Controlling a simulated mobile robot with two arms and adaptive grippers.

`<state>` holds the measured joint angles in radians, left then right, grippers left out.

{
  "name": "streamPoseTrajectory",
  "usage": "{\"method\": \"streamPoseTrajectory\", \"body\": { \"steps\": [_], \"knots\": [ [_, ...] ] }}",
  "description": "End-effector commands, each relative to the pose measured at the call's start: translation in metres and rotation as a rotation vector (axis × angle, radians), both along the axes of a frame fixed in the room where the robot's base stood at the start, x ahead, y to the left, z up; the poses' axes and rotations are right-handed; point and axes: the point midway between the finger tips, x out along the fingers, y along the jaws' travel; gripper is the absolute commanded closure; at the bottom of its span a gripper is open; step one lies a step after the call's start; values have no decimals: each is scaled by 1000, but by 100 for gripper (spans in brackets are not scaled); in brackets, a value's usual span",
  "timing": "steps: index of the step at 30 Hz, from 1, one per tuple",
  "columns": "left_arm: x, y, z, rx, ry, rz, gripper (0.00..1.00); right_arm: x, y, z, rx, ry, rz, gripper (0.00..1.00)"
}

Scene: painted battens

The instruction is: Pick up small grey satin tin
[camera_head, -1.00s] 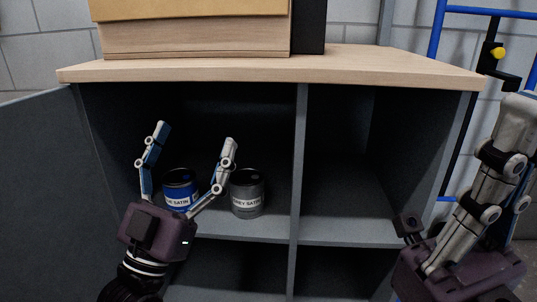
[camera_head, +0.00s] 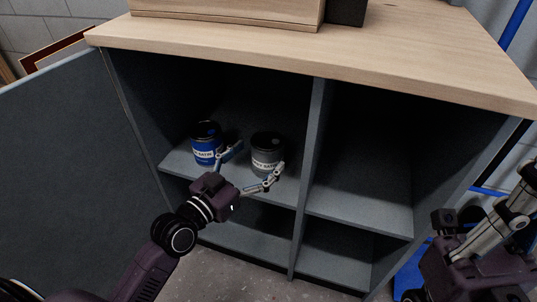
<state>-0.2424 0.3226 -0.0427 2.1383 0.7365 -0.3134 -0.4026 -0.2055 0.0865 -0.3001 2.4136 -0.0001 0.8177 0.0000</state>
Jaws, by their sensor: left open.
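The small grey satin tin (camera_head: 267,152) stands upright on the upper left shelf of the cabinet, close to the middle divider. Its label is partly covered by my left gripper's finger. A blue satin tin (camera_head: 206,144) stands to its left on the same shelf. My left gripper (camera_head: 256,164) is open in front of the grey tin, one finger towards the gap between the tins and the other at the tin's lower right front. I cannot tell whether a finger touches it. My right gripper (camera_head: 516,205) is at the right edge, partly cut off, away from the tins.
The cabinet's wooden top (camera_head: 400,60) overhangs the shelves. The vertical divider (camera_head: 310,150) stands just right of the grey tin. The upper right compartment (camera_head: 365,195) is empty. An open grey door (camera_head: 80,180) stands at the left.

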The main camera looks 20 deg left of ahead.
Motion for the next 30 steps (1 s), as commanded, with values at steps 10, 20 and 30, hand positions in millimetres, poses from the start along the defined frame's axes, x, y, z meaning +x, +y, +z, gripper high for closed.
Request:
{"method": "streamPoseTrajectory", "body": {
  "steps": [10,20,30],
  "knots": [
    [40,-12,-1,-1,-3,1,18,-1,2,7,-4,-57,-3,100],
    [42,-13,0,0,-2,0,22,0,2,9,-5,-59,-3,100],
    [42,-13,0,0,-2,1,60,0,2,9,-5,-59,-3,100]
  ]
}}
